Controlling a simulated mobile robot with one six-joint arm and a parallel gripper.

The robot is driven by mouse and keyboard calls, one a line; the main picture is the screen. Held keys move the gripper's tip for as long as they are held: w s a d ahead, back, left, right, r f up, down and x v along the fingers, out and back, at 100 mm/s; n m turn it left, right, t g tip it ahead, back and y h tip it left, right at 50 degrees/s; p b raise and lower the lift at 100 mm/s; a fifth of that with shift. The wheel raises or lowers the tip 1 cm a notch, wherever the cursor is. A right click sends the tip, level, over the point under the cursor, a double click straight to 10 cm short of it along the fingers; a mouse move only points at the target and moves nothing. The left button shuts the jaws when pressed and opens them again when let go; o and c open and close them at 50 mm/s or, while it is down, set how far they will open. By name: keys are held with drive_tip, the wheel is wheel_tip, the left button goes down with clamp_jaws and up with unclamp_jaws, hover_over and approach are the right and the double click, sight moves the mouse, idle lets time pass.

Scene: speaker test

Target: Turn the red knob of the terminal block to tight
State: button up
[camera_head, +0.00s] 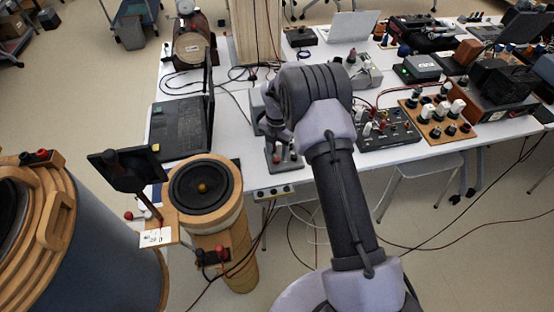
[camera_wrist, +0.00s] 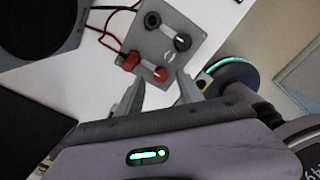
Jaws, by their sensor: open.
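The terminal block (camera_wrist: 166,46) is a grey plate with a red knob (camera_wrist: 160,74) at its near end and a black knob (camera_wrist: 182,41) farther up. Both knobs have a pale pointer. A red plug (camera_wrist: 130,60) and a black plug (camera_wrist: 152,19) sit beside them. The block also shows in the head view (camera_head: 284,163), near the table's front edge. My gripper (camera_wrist: 160,82) is open, one finger on each side of the red knob in the picture. I cannot tell whether either finger touches it. My arm hides the fingertips in the head view.
A round speaker (camera_head: 204,187) stands in front of the table, left of the block. A box with several knobs (camera_head: 388,130) is to the right. Red and black wires run left from the plugs.

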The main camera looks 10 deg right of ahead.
sight(277, 158)
drive_tip(key=shift+f+b, duration=0.3)
drive_tip(key=shift+f, duration=1.2)
drive_tip(key=shift+c, duration=0.4)
clamp_jaws()
